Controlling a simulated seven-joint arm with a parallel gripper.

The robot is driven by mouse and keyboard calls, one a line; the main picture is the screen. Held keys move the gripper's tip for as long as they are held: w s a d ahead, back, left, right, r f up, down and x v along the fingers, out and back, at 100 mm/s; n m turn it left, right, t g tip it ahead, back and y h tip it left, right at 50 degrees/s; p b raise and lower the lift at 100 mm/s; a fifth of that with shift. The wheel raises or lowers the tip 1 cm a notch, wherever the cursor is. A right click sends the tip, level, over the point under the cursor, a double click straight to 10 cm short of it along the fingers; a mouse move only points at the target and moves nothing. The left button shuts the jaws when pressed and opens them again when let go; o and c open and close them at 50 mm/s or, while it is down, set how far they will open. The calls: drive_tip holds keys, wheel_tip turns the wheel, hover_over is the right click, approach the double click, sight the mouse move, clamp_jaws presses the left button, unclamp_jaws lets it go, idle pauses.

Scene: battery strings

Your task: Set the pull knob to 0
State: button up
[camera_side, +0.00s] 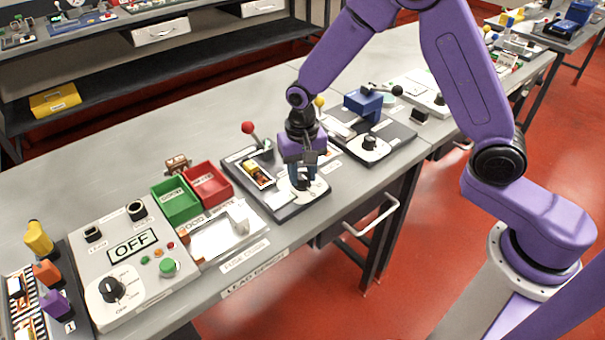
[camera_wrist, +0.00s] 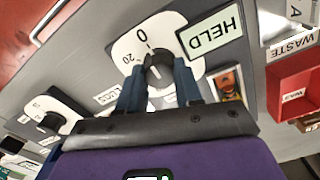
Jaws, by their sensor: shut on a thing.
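The pull knob (camera_wrist: 158,72) is a dark knob on a white dial plate (camera_wrist: 176,25), seen in the wrist view. The dial's 0 and 20 marks show beside the knob; its other marks are hidden by my fingers. My gripper (camera_wrist: 158,80) is shut on the knob, one blue finger on each side. I cannot tell exactly where the knob's pointer stands. In the side view my gripper (camera_side: 303,183) reaches down over the same white dial plate (camera_side: 318,190) on a dark board, and hides the knob. A display reading HELD (camera_wrist: 212,30) sits beside the dial.
A red-balled lever (camera_side: 249,128) stands behind my gripper on the same board. Red (camera_side: 208,186) and green (camera_side: 176,201) bins stand to the left. Another dark board with a knob (camera_side: 370,142) and blue vise-like block (camera_side: 363,103) lies to the right.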

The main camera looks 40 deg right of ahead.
sight(303, 176)
drive_tip(key=o, duration=0.9)
drive_tip(key=shift+r, duration=1.75)
drive_tip(key=shift+s+r+n, duration=0.25)
drive_tip(key=shift+s+n, duration=0.05)
drive_tip(key=shift+s, duration=0.05)
drive_tip(key=s+d+r+n, duration=0.3)
drive_tip(key=s+n, duration=0.2)
drive_tip(key=s, duration=0.4)
drive_tip(key=s+d+r+n, duration=0.3)
drive_tip(key=s+n, duration=0.2)
drive_tip(key=s, duration=0.4)
drive_tip(key=s+d+r+n, duration=0.3)
drive_tip(key=s+n, duration=0.3)
drive_tip(key=s, duration=0.4)
drive_tip(key=shift+d, duration=0.35)
